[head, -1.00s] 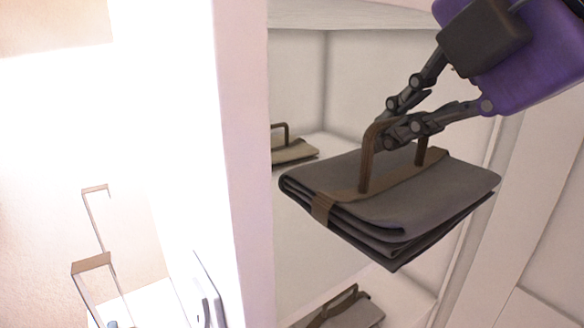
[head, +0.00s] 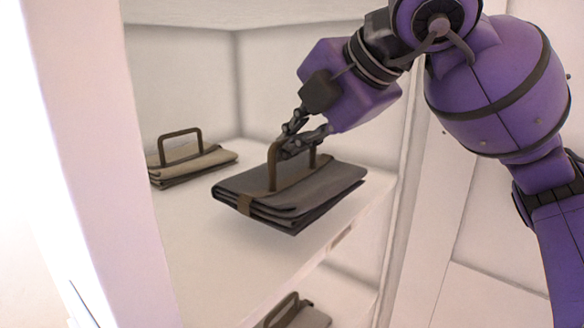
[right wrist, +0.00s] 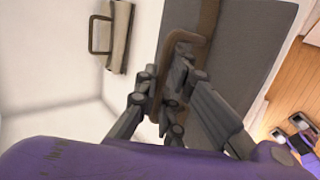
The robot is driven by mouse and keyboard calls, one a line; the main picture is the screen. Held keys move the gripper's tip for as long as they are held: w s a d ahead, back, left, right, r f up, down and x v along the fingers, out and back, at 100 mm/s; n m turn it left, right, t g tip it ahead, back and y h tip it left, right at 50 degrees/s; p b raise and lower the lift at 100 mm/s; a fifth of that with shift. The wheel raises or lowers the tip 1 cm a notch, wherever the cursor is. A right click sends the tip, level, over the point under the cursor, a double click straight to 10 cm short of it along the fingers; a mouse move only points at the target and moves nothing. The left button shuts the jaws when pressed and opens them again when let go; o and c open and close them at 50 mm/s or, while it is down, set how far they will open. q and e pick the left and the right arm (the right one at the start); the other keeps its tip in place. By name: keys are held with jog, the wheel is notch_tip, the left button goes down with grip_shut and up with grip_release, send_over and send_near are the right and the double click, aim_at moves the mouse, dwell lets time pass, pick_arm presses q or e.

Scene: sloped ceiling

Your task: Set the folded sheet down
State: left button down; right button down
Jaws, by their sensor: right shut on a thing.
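The folded sheet (head: 285,195) is a dark grey folded bundle with a brown strap and an upright brown handle. My right gripper (head: 293,147) is shut on the handle. The sheet hangs just above or touches the white shelf (head: 215,262); I cannot tell which. In the right wrist view the fingers (right wrist: 170,85) close around the brown handle, with the grey sheet (right wrist: 240,50) beyond them. My left gripper is not in view.
A beige folded sheet with a brown handle (head: 190,163) lies on the same shelf to the left. Another handled bundle (head: 295,314) sits on the shelf below. A white upright panel (head: 95,150) borders the shelf on the left, and a side wall stands right.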

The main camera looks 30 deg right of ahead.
aim_at(293, 164)
jog(key=shift+w+d+f, duration=0.1)
jog(key=shift+w+f, duration=0.1)
jog(key=shift+f, duration=0.05)
notch_tip(293, 164, down, 2)
jog(key=shift+w+f, duration=0.15)
jog(key=shift+f, duration=0.1)
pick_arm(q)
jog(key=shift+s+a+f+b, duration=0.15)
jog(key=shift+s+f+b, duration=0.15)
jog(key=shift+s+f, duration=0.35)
pick_arm(e)
jog(key=shift+d+f, duration=0.1)
jog(key=shift+f, duration=0.25)
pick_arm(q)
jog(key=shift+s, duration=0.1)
pick_arm(e)
jog(key=shift+f, duration=0.1)
jog(key=shift+f, duration=0.15)
jog(key=c, duration=1.9)
grip_release()
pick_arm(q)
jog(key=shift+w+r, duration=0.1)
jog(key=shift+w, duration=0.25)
pick_arm(e)
jog(key=shift+o, duration=0.2)
